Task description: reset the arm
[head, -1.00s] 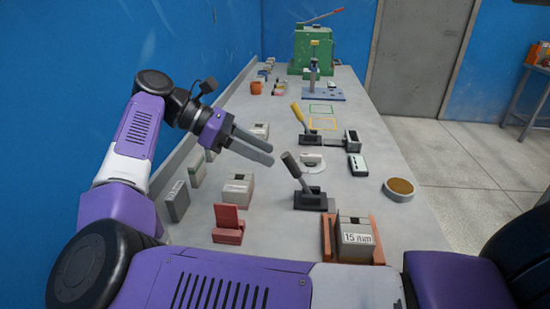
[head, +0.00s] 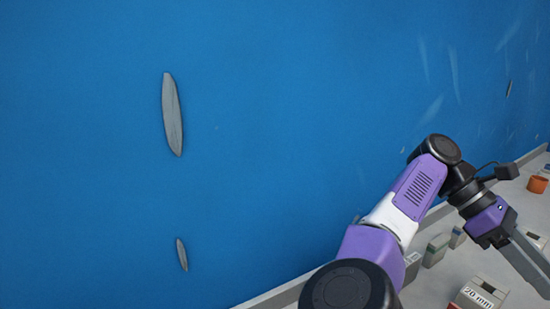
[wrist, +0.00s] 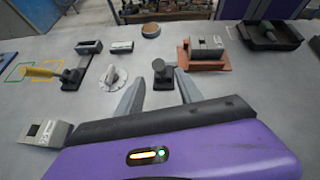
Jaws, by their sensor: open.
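My gripper (wrist: 158,98) is open and empty in the wrist view, its two grey fingers spread above the grey bench top (wrist: 100,75). A black lever base with a dark handle (wrist: 161,72) stands beyond the gap between the fingertips. In the head view my gripper (head: 538,262) is at the right edge, partly cut off, above the bench. My purple and white arm reaches from the bottom middle towards the right.
A yellow-handled lever (wrist: 50,72), a round white part (wrist: 113,77) and a red-brown holder with a grey block (wrist: 205,54) stand on the bench. A black tray (wrist: 270,35) is at right. A 20 mm block (head: 480,294) stands near my gripper. The blue wall (head: 280,120) fills the head view.

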